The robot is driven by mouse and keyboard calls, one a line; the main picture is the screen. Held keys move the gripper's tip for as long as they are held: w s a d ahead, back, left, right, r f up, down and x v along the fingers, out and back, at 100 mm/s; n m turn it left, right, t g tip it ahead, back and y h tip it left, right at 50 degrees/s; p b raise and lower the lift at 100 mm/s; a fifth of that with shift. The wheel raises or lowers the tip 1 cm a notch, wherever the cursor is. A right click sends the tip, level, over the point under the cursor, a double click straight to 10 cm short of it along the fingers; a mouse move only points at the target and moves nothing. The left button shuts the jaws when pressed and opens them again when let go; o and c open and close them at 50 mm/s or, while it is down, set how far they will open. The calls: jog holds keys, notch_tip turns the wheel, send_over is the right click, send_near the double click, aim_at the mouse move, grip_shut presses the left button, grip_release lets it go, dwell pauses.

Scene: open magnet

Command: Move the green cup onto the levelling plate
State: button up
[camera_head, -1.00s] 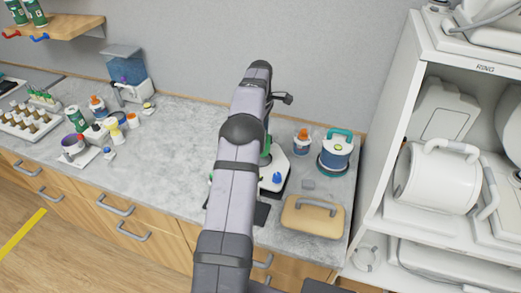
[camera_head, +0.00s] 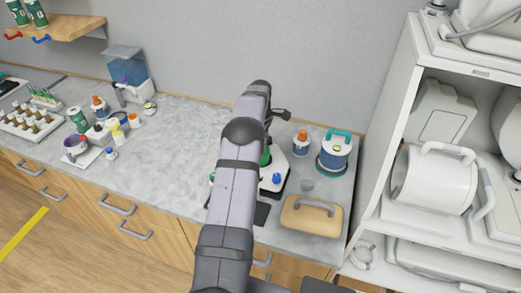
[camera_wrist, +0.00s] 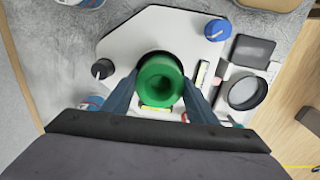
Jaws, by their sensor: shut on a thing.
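The levelling plate (camera_wrist: 160,28) is white and angular, with a blue knob and a dark knob, and lies beneath the cup. I cannot tell whether the cup touches the plate. In the head view my arm hides most of the gripper; a bit of green (camera_head: 265,157) shows beside it, over the right part of the plate (camera_head: 274,166).
A dark-rimmed round part (camera_wrist: 243,92) sits right of the plate in the wrist view. In the head view a tan case (camera_head: 312,218), a blue canister (camera_head: 334,153) and an orange-capped bottle (camera_head: 301,143) stand right of the plate. The counter's left-middle (camera_head: 175,150) is clear.

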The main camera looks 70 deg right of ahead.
jog(key=shift+f, duration=0.25)
jog(key=o, duration=1.3)
notch_tip(320, 180, up, 13)
jog(key=shift+f+b, duration=0.2)
jog(key=shift+b, duration=0.75)
